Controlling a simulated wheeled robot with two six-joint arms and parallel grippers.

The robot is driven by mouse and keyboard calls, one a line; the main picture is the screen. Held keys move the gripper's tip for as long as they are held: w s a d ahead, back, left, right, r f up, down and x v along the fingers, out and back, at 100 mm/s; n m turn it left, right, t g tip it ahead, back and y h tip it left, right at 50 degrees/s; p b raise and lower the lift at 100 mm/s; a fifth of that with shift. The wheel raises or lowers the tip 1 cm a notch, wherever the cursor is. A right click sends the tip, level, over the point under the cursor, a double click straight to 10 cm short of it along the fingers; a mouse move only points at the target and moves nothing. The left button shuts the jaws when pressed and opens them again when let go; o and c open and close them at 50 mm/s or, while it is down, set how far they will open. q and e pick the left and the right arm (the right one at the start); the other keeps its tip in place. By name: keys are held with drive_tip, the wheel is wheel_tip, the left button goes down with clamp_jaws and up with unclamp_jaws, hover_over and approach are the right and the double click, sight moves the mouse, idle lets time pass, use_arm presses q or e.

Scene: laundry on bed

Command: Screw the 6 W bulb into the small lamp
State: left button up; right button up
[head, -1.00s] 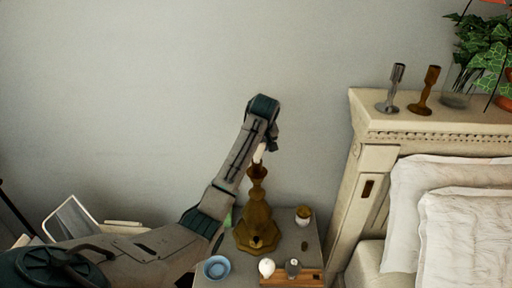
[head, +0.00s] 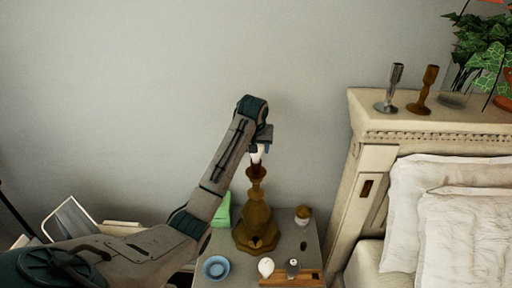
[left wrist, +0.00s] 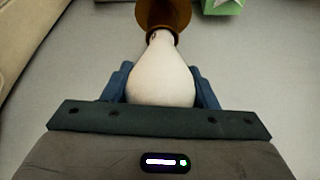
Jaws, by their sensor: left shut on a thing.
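The brass-brown lamp (head: 257,215) stands upright on the nightstand in the head view. My left gripper (head: 259,150) is above it, pointing down, shut on a white bulb (head: 257,158). The wrist view shows the bulb (left wrist: 162,75) between the blue fingers of my left gripper (left wrist: 163,90). The bulb's narrow end meets the lamp's top (left wrist: 158,14), roughly in line with it. How deep it sits in the socket is hidden. No wattage mark is readable. My right gripper is not in view.
On the nightstand (head: 285,240) are a blue bowl (head: 216,267), another white bulb (head: 266,266), a small grey item (head: 292,266) by a wooden block (head: 306,278), and a brown-and-white item (head: 302,214). A green box (head: 222,211) stands behind my arm. The bed headboard (head: 380,128) is right.

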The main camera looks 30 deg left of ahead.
use_arm(q)
drive_tip(key=shift+m+h, duration=0.4)
drive_tip(key=shift+m, duration=0.6)
drive_tip(key=m+h, duration=0.1)
drive_tip(key=m, duration=0.2)
drive_tip(key=shift+d, duration=0.1)
drive_tip(key=o, duration=1.1)
drive_tip(key=shift+c, duration=0.2)
drive_tip(key=shift+r, duration=0.1)
